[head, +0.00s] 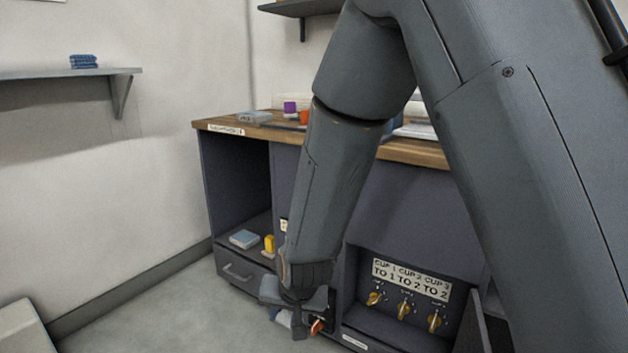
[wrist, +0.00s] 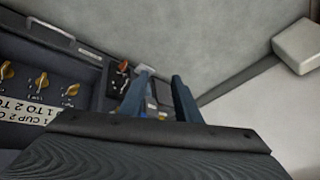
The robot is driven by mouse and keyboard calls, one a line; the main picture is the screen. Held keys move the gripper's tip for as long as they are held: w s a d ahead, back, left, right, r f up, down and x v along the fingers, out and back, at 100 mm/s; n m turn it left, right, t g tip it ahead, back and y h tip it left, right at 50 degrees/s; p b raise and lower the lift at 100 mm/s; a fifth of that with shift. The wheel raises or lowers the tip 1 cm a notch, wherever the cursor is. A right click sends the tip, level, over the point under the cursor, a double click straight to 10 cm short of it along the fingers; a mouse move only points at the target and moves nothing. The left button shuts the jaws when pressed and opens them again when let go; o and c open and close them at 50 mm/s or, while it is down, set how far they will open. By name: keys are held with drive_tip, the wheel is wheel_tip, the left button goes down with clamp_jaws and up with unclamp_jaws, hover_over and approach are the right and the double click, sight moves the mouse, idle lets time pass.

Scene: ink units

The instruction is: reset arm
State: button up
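My arm reaches down across the head view, and my gripper (head: 297,322) is low in front of the dark cabinet. The wrist view shows its two blue-grey fingers (wrist: 162,92) standing apart, with a gap and no held object visible between them. An orange switch or knob (head: 317,326) shows just right of the gripper in the head view. In the wrist view a similar orange knob (wrist: 122,67) sits on a black panel left of the fingers. I cannot tell whether the gripper touches anything. My arm hides part of the cabinet front.
The cabinet's wooden top (head: 408,151) holds several small items. An alcove has three yellow knobs (head: 403,310) under a cup sign (head: 411,279). A blue block (head: 243,239) and yellow object (head: 269,244) lie on the lower shelf, above a drawer (head: 238,274).

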drive_tip(key=s+d+r+n+g+h, duration=0.1)
drive_tip(key=s+d+r+n+g, duration=0.15)
drive_tip(key=s, duration=0.55)
drive_tip(key=s+d+r+n+g, duration=0.1)
drive_tip(key=s+r+n, duration=0.25)
drive_tip(key=s, duration=0.55)
drive_tip(key=s+d+r+n+g+h, duration=0.15)
drive_tip(key=s+r, duration=0.25)
drive_tip(key=s, duration=0.4)
drive_tip(key=d+r+m+p, duration=0.3)
drive_tip(key=d+r+p, duration=0.7)
drive_tip(key=r+p, duration=0.3)
drive_tip(key=d+r+m+p, duration=0.4)
drive_tip(key=d+r+p, duration=0.7)
drive_tip(key=r+p, duration=0.2)
drive_tip(key=p, duration=0.2)
drive_tip(key=shift+w+r+p, duration=0.2)
drive_tip(key=shift+r+p, duration=0.1)
drive_tip(key=shift+r, duration=0.05)
